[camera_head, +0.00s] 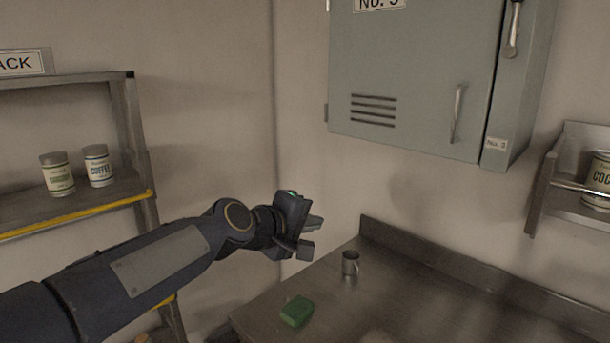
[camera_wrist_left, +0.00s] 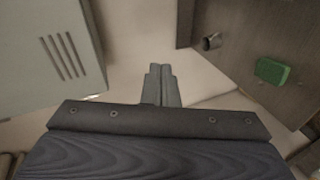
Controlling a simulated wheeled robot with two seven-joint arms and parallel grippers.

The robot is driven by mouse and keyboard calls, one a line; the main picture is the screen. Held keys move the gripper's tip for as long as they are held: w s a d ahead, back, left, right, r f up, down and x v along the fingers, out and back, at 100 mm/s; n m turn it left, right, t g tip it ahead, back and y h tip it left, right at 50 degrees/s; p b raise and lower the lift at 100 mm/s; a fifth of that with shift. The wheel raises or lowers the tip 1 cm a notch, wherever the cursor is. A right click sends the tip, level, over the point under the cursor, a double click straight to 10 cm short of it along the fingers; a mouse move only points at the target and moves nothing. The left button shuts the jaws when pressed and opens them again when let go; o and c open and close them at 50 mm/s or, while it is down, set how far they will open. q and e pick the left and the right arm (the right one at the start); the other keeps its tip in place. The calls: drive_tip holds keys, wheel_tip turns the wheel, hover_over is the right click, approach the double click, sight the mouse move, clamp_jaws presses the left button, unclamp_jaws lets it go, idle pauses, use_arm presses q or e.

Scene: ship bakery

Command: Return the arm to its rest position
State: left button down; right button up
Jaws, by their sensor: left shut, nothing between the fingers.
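My left arm reaches in from the left in the head view. Its gripper (camera_head: 311,236) is in the air just left of the metal counter's back corner, above counter height and touching nothing that I can see. In the left wrist view the two fingers (camera_wrist_left: 161,82) are together with nothing between them, so the gripper is shut and empty. My right gripper is not in view.
A metal mug (camera_head: 350,263) and a green block (camera_head: 297,311) stand on the counter (camera_head: 420,290). A grey wall cabinet (camera_head: 420,80) hangs above. Left is a rack (camera_head: 110,190) with two cans (camera_head: 98,166). A small wall shelf (camera_head: 545,195) holds a can at right.

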use_arm(q)
drive_tip(key=s+a+f+m+g, duration=0.1)
drive_tip(key=s+a+f, duration=0.25)
drive_tip(key=a, duration=0.25)
drive_tip(key=s+a+f, duration=0.2)
drive_tip(key=s+a, duration=0.2)
drive_tip(key=a, duration=0.1)
drive_tip(key=s+a+f+m+g+y, duration=0.1)
drive_tip(key=s+a+f+m, duration=0.1)
drive_tip(key=s+f, duration=0.4)
drive_tip(key=s+a+f+m+g+y+b, duration=0.1)
drive_tip(key=s+a+f, duration=0.4)
drive_tip(key=s, duration=0.6)
drive_tip(key=s+a+f+m+g+y+b, duration=0.1)
drive_tip(key=s+a+f+m+g+y, duration=0.1)
drive_tip(key=s+f, duration=0.4)
drive_tip(key=shift+s+a+f+m+y, duration=0.3)
drive_tip(key=shift+s+a+f+y, duration=0.15)
drive_tip(key=shift+s+a, duration=0.65)
drive_tip(key=shift+d, duration=0.1)
